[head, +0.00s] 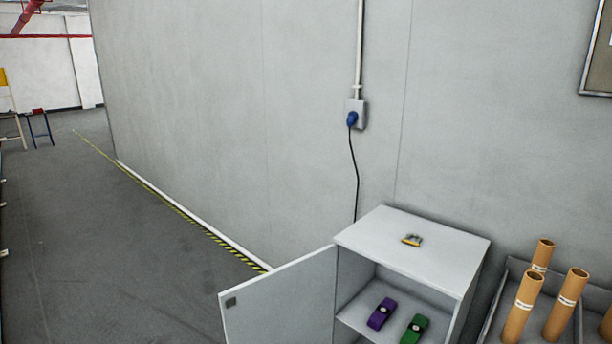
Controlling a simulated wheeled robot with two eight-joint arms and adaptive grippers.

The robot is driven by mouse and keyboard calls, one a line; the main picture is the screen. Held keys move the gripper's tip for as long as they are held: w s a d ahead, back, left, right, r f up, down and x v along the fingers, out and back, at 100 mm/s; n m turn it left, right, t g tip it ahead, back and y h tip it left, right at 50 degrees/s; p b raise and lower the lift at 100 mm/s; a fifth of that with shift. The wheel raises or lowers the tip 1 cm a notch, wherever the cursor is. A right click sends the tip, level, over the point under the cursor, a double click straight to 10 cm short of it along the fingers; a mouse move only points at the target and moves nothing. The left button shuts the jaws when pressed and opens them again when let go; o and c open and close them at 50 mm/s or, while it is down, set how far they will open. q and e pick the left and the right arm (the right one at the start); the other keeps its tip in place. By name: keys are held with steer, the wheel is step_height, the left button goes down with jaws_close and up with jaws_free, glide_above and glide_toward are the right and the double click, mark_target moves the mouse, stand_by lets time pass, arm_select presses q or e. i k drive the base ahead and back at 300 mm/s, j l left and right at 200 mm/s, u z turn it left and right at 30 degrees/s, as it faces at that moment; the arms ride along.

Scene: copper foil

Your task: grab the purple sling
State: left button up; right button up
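The purple sling (381,313) is a small folded bundle with a pale round spot on it. It lies on a shelf inside an open white cabinet (455,252) at the lower right of the head view. A similar green bundle (415,329) lies just to its right, with a small gap between them. The cabinet door (285,300) stands swung open to the left. Neither of my grippers is in view.
A yellow padlock-like item (411,240) lies on the cabinet top. Cardboard tubes (523,306) stand in a grey bin right of the cabinet. A black cable (355,175) hangs from a wall socket behind it. The floor (110,260) at left is clear.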

mark_target(382, 312)
steer(key=i+j+z, duration=0.5)
steer(key=j, duration=0.3)
steer(key=i+j+z, duration=0.15)
steer(key=j+z, duration=0.3)
steer(key=j, duration=0.4)
steer(key=i+j+z, duration=0.1)
steer(key=j+z, duration=0.4)
steer(key=j, duration=0.45)
steer(key=j+z, duration=0.5)
steer(key=j, duration=0.5)
steer(key=k+j+z, duration=0.3)
steer(key=j+z, duration=0.15)
steer(key=j, duration=0.45)
